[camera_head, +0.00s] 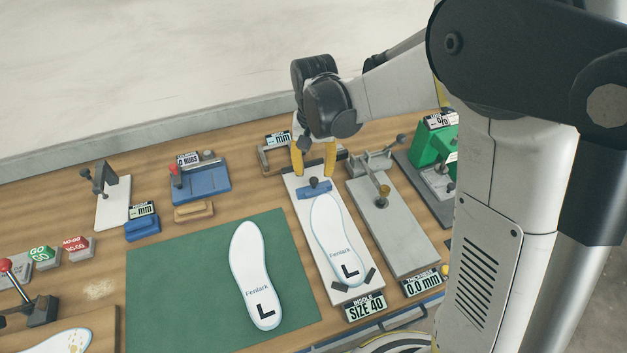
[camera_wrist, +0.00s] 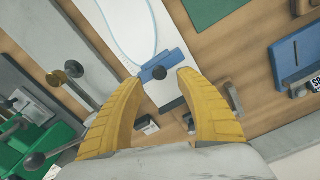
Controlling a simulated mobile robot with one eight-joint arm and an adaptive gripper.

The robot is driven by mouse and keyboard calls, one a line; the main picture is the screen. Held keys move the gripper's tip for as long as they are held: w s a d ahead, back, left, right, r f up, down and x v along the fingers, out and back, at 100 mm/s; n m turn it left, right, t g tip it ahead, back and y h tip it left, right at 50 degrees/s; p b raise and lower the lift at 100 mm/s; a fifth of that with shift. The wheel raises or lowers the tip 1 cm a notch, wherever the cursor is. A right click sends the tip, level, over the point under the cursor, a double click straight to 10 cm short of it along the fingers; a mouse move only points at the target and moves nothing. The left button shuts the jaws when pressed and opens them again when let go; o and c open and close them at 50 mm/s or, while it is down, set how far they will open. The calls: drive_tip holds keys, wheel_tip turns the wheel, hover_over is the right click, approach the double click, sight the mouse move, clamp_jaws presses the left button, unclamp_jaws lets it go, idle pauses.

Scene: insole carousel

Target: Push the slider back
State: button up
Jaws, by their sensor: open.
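The blue slider (camera_head: 319,190) with a dark knob sits on the white size board (camera_head: 308,222). It lies at the toe end of a white insole (camera_head: 341,240) marked L, and I cannot tell if they touch. My gripper (camera_head: 314,174) is open and points down just beyond the slider at the board's far end. In the wrist view, the slider (camera_wrist: 147,76) shows with its knob (camera_wrist: 159,73) between the two yellow fingertips of my gripper (camera_wrist: 159,78). The fingers look empty; whether they touch the knob is unclear. A SIZE 40 display (camera_head: 364,309) stands at the board's near end.
Another insole (camera_head: 257,272) lies on the green mat (camera_head: 180,290) at left. A grey gauge (camera_head: 402,236) with upright rods stands close on the right, with a green device (camera_head: 436,150) beyond. A blue fixture (camera_head: 203,181) stands at left. The wall runs behind the table.

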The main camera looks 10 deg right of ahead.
sight(314, 179)
wheel_tip(314, 179, down, 4)
drive_tip(key=shift+f+b, duration=0.1)
drive_tip(key=shift+b, duration=0.45)
clamp_jaws()
drive_tip(key=w, duration=0.2)
drive_tip(key=w+a, duration=0.1)
drive_tip(key=w, duration=0.2)
drive_tip(key=shift+w, duration=0.3)
unclamp_jaws()
drive_tip(key=shift+w, duration=0.1)
